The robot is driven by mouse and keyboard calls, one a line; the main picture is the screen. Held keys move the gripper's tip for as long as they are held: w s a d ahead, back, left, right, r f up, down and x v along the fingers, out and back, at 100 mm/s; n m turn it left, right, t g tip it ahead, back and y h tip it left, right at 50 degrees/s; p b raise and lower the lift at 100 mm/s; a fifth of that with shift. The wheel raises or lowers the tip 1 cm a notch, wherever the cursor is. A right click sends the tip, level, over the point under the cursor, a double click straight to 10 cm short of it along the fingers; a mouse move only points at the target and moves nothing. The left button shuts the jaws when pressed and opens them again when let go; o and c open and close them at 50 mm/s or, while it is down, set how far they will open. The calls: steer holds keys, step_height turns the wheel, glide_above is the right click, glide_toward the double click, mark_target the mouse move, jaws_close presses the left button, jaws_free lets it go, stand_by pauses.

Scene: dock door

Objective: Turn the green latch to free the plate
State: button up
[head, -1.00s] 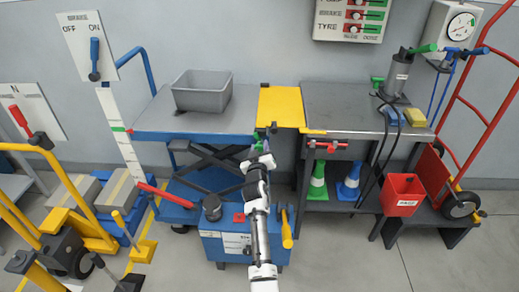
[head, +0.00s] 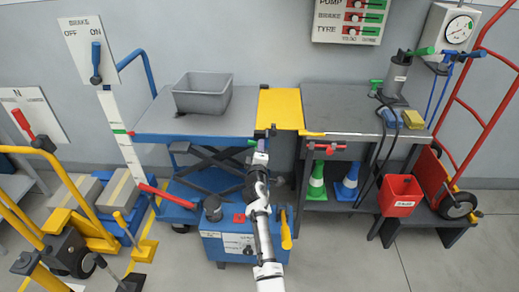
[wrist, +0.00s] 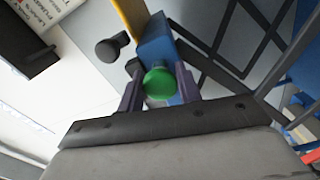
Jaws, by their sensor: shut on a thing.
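The yellow plate (head: 280,108) lies flat across the gap between the lift table (head: 155,122) and the dark workbench (head: 345,105). The green latch (head: 252,142) is at the front edge of the lift table, just below the plate's left front corner, and points left in the head view. In the wrist view its round green end (wrist: 160,84) sits between the two fingers. My gripper (head: 260,150) is shut on it, seen edge-on in the head view. A strip of the yellow plate (wrist: 130,14) shows at the top of the wrist view. The latch's pivot is hidden.
A grey bin (head: 202,93) stands on the lift table. A red handle (head: 331,147) is at the workbench's front, right of my gripper. Green and blue cones stand on the shelf below. A black knob (wrist: 110,48) is close left of the fingers in the wrist view.

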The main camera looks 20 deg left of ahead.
steer(key=shift+n+p, duration=0.3)
steer(key=shift+n, duration=0.8)
steer(key=o, duration=0.9)
steer(key=p+v, duration=0.1)
steer(key=v, duration=1.2)
steer(key=shift+s+p, duration=0.3)
steer(key=shift+s, duration=0.1)
steer(key=shift+r, duration=0.1)
